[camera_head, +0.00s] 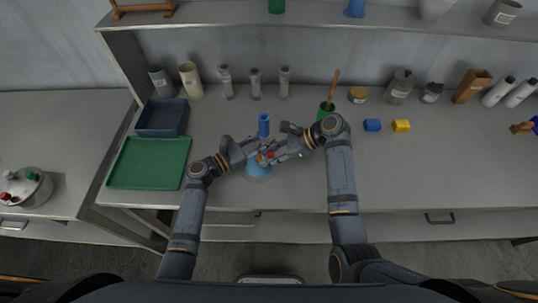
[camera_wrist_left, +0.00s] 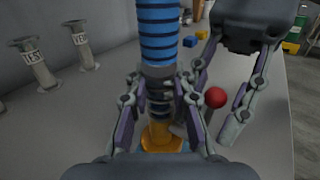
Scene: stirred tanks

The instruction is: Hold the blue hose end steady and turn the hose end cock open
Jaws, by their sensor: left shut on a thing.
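The blue hose end (camera_wrist_left: 158,32) stands upright with dark rings and a grey collar below the blue part. In the head view its blue top (camera_head: 264,122) rises behind my grippers. My left gripper (camera_wrist_left: 160,104) is shut on it, a finger on each side of the grey lower part; it also shows in the head view (camera_head: 255,147). The cock's red knob (camera_wrist_left: 215,97) is right of the hose end, above an orange base (camera_wrist_left: 158,138). My right gripper (camera_wrist_left: 214,120) has its fingers apart with the red knob between them; contact is unclear. In the head view it (camera_head: 265,157) overlaps the cock.
A green tray (camera_head: 150,183) and dark bin (camera_head: 144,131) lie left. Several grey cylinders stand behind. The bench's right front is clear.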

